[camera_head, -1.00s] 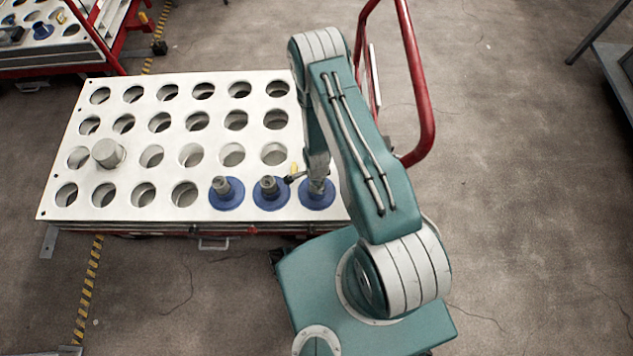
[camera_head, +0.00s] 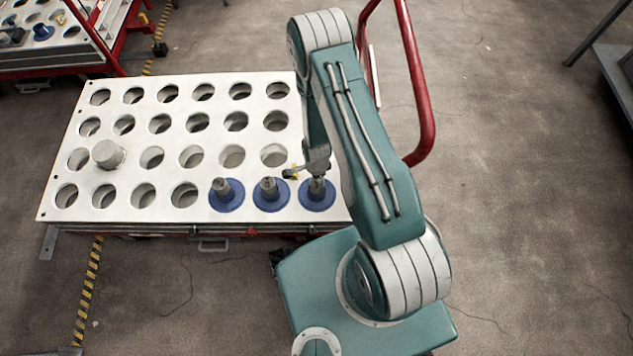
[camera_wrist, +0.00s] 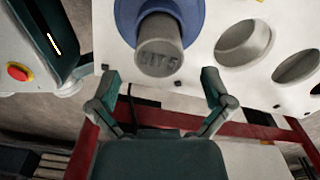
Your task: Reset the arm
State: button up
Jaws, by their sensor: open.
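My arm reaches over the right front corner of a white rack (camera_head: 75,210) in the head view. My gripper (camera_head: 316,170) is just above the rightmost of three blue-flanged parts (camera_head: 317,203) in the front row. In the wrist view my gripper (camera_wrist: 157,82) is open, its two fingers wide apart and empty. A grey cylindrical knob (camera_wrist: 159,52) with raised lettering on a blue flange (camera_wrist: 196,14) lies just beyond the fingertips, between them in the picture. The fingertips are mostly hidden in the head view.
Two more blue parts (camera_head: 271,195) (camera_head: 226,196) stand to the left. A plain grey cylinder (camera_head: 108,154) sits in a left hole. A red rail (camera_head: 421,100) rises behind my arm. Open floor (camera_head: 520,200) lies to the right.

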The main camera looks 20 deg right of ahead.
notch_tip(320, 180, up, 7)
dwell(0.3)
jog(key=shift+r, duration=0.1)
notch_tip(320, 180, up, 29)
jog(key=w+n+t, duration=0.3)
jog(key=n, duration=0.5)
jog(key=s+r+n+t, duration=0.2)
jog(key=s+r+n, duration=0.7)
jog(key=s+r, duration=0.8)
jog(key=shift+r+n+t, duration=0.3)
jog(key=shift+r, duration=0.6)
